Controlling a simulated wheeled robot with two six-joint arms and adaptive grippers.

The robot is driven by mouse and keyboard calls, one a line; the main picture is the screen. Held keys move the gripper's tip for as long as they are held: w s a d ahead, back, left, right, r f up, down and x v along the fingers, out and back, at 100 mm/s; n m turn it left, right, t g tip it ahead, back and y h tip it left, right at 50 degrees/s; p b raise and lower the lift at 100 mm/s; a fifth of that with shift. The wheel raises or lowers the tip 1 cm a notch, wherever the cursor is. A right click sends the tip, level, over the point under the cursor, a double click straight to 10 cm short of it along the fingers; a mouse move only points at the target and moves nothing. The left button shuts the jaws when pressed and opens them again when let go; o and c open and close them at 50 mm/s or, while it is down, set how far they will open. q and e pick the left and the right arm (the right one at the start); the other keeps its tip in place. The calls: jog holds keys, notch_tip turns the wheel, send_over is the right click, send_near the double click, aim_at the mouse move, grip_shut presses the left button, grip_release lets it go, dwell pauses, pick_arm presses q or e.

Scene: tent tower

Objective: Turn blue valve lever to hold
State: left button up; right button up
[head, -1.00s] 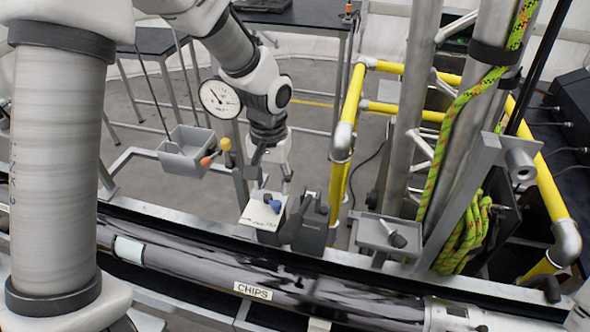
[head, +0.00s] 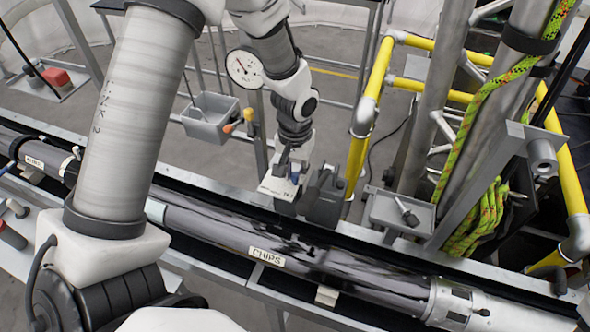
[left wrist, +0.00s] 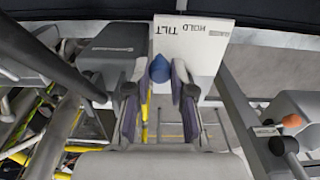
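The blue valve lever (left wrist: 159,69) stands by a white label plate (left wrist: 205,45) that reads HOLD and TILT, upside down in the left wrist view. My left gripper (left wrist: 159,76) is open, with one finger on each side of the blue lever tip. Narrow gaps seem to show; I cannot tell about contact. In the head view my left gripper (head: 289,166) is down at the white-topped valve box (head: 277,190) and mostly hides the lever. Which mark the lever points to is unclear. My right gripper is not in view.
A dark grey block (head: 323,195) stands right beside the valve box. A grey tray with a small lever (head: 400,210) is farther right. A grey bin (head: 210,118), an orange-tipped lever and a gauge (head: 244,67) are left. The long CHIPS tube (head: 290,250) runs in front.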

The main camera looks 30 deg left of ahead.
pick_arm(q)
jog(key=shift+s, duration=0.2)
grip_shut()
jog(key=shift+w, duration=0.25)
jog(key=shift+s, duration=0.15)
jog(key=m, duration=0.2)
jog(key=s+a+m, duration=0.1)
jog(key=m, duration=0.1)
jog(key=shift+s+a+f, duration=0.1)
jog(key=shift+s+a, duration=0.05)
jog(key=shift+s+a+m, duration=0.25)
jog(key=shift+a+m, duration=0.25)
jog(key=shift+m, duration=0.7)
jog(key=shift+s+a+m, duration=0.2)
jog(key=shift+a+m, duration=0.25)
jog(key=shift+m, duration=0.75)
